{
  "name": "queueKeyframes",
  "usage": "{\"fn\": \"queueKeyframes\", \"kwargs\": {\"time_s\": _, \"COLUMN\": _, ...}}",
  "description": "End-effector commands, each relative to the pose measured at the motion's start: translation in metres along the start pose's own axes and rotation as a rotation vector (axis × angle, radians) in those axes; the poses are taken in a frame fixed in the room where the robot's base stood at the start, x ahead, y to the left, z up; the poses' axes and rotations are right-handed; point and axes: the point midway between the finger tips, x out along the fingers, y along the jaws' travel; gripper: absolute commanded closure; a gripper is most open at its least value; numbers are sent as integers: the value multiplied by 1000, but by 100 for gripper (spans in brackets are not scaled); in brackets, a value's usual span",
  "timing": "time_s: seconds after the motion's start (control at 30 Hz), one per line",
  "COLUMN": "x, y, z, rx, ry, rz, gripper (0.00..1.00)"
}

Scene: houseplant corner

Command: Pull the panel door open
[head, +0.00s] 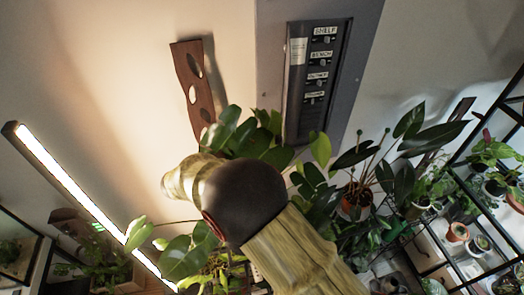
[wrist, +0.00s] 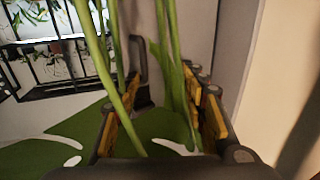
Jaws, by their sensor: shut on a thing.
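In the head view the grey panel (head: 270,65) is on the wall at upper middle, with a dark inset strip of labelled switches (head: 318,70). In the wrist view my gripper (wrist: 163,88) reaches forward, its yellow-padded fingers apart with something held between them. A dark upright handle (wrist: 138,58) shows at the fingertips, against a grey surface. Green stems (wrist: 168,50) cross in front and partly hide the contact. The gripper is hidden in the head view behind my arm and leaves.
Leafy plants (head: 250,135) crowd around my arm below the panel. A brown wooden strip with holes (head: 192,85) hangs on the wall to the left. A lit tube lamp (head: 80,190) slants at lower left. A black shelf with pots (head: 480,210) stands at right.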

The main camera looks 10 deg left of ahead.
Motion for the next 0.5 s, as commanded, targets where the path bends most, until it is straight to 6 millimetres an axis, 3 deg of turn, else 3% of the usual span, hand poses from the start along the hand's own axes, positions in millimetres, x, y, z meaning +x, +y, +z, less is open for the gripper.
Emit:
{"fn": "queueKeyframes", "kwargs": {"time_s": 0.27, "x": -11, "y": -4, "z": -3, "rx": 7, "ry": 3, "rz": -8, "gripper": 75}}
{"fn": "queueKeyframes", "kwargs": {"time_s": 0.5, "x": -58, "y": -2, "z": -1, "rx": 4, "ry": 2, "rz": -7, "gripper": 75}}
